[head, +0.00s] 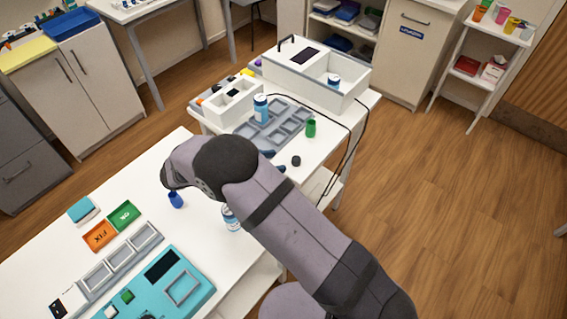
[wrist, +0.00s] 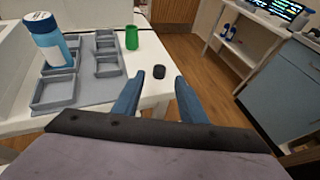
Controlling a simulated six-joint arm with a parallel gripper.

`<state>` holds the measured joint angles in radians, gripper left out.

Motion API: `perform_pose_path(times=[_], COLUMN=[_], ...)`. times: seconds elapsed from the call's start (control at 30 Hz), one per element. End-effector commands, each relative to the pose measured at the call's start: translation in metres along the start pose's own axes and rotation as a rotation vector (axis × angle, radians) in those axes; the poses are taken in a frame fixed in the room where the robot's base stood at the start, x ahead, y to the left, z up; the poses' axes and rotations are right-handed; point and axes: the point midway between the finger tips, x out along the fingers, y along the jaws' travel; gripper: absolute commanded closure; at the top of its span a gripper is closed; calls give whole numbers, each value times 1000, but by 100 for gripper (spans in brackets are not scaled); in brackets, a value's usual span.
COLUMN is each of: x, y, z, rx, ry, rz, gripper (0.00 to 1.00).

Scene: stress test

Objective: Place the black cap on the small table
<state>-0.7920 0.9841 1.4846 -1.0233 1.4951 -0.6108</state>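The black cap (head: 296,160) is a small dark cylinder on a white table (head: 326,147), close to its edge. In the wrist view the cap (wrist: 159,72) shows beyond my fingertips, between them in the picture. My gripper (head: 274,162) is open, with its two blue fingers apart and nothing between them; the fingers also show in the wrist view (wrist: 158,80). In the head view the fingertips are just left of the cap, and they look apart from it. I cannot tell for sure which white table the task calls small.
A green cup (head: 311,128), a grey compartment tray (head: 286,136), a blue bottle (head: 261,108) and a white box (head: 351,98) share the cap's table. A nearer white table (head: 60,248) holds a blue vial (head: 176,200), labelled trays and a teal device. Floor is clear at right.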

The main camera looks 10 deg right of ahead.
Motion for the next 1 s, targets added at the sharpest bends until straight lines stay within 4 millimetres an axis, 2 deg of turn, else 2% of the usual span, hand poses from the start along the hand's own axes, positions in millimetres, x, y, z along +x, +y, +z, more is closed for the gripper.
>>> perform_pose_path(times=[0.1, 0.3, 0.57, 0.8, 0.93, 1.0], x=[-20, -43, -51, -42, -19, -2], y=[1, 0, 0, -5, -23, -40], z=[-3, -1, 0, 5, 14, 20], rx=[2, 1, 0, 25, 103, 176], ry=[1, 1, 0, 32, 120, 193], rz=[4, 2, -1, -27, -106, -175], gripper=[62, 62, 62, 62, 62, 62])
